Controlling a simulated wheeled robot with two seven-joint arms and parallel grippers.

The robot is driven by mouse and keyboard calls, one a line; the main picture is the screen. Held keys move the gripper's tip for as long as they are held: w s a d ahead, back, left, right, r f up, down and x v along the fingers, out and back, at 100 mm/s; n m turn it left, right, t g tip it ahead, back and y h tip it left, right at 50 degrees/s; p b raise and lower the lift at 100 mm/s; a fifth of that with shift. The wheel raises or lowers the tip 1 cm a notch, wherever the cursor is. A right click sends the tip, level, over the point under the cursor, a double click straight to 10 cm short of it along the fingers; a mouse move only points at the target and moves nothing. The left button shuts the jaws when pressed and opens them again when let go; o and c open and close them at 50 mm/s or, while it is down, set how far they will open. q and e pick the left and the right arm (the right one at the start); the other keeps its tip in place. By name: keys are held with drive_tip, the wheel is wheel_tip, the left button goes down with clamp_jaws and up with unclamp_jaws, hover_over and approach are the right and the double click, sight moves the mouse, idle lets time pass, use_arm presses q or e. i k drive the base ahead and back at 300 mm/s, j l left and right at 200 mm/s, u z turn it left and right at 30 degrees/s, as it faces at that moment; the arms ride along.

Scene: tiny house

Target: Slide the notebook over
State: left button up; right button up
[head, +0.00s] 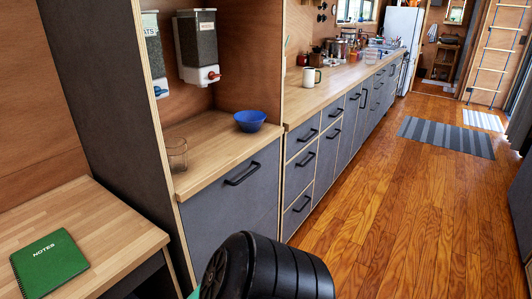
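A green spiral notebook (49,263) marked "NOTES" lies flat on the wooden desk (117,233) at the lower left of the head view. It sits near the desk's left side, with bare desktop to its right and behind it. A black rounded part of my own body shows at the bottom middle, apart from the notebook. Neither gripper's fingers can be seen, and nothing is touching the notebook in this view.
A glass (176,155) and a blue bowl (250,120) stand on the shelf counter (212,137) right of the desk, below dispensers (197,47). A long kitchen counter (318,84) runs back. The wooden floor (385,205) is open, with a striped rug (446,137) farther off.

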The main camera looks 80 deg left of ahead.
sight(44, 265)
drive_tip(key=u, duration=4.4)
